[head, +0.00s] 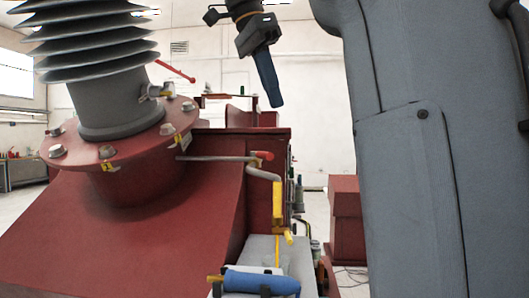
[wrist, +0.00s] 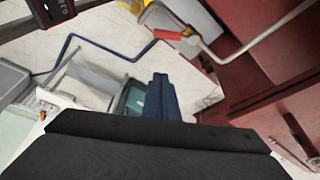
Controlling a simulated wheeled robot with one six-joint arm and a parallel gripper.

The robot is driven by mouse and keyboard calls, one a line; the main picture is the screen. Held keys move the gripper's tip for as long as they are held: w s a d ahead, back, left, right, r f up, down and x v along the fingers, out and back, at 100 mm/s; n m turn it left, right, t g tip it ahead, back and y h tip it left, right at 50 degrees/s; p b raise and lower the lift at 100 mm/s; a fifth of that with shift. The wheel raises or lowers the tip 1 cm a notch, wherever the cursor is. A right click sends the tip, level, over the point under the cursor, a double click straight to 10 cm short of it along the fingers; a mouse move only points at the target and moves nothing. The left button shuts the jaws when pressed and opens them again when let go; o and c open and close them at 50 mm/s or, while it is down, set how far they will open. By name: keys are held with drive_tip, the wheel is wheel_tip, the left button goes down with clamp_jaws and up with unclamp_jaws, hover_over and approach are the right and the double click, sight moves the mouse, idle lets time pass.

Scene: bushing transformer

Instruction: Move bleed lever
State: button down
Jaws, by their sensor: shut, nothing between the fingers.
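A small red lever (head: 262,155) sits where a grey pipe (head: 215,158) from the bushing flange bends down into a yellow pipe (head: 277,200). What looks like the same red lever (wrist: 168,35) shows at the top of the wrist view, beside a yellow part (wrist: 155,12). Another, longer red lever (head: 175,71) stands out near the bushing's top right; I cannot tell which one is the bleed lever. My gripper (head: 276,100), with blue fingers pointing down, is shut and empty, above the pipe lever and apart from it. Its fingers (wrist: 160,95) also show in the wrist view.
The grey ribbed bushing (head: 95,45) stands on a bolted red flange at left. The red transformer box (head: 265,140) is below my gripper. A blue cylinder (head: 260,282) lies on a grey block at the bottom. A red cabinet (head: 344,215) stands at right. Air around my gripper is free.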

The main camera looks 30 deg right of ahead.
sight(264, 152)
wheel_tip(264, 152, down, 10)
drive_tip(key=p, duration=0.3)
drive_tip(key=shift+a+f, duration=0.15)
drive_tip(key=shift+a, duration=0.1)
idle(0.3)
drive_tip(key=shift+a, duration=0.1)
drive_tip(key=shift+a, duration=0.8)
drive_tip(key=shift+d, duration=0.1)
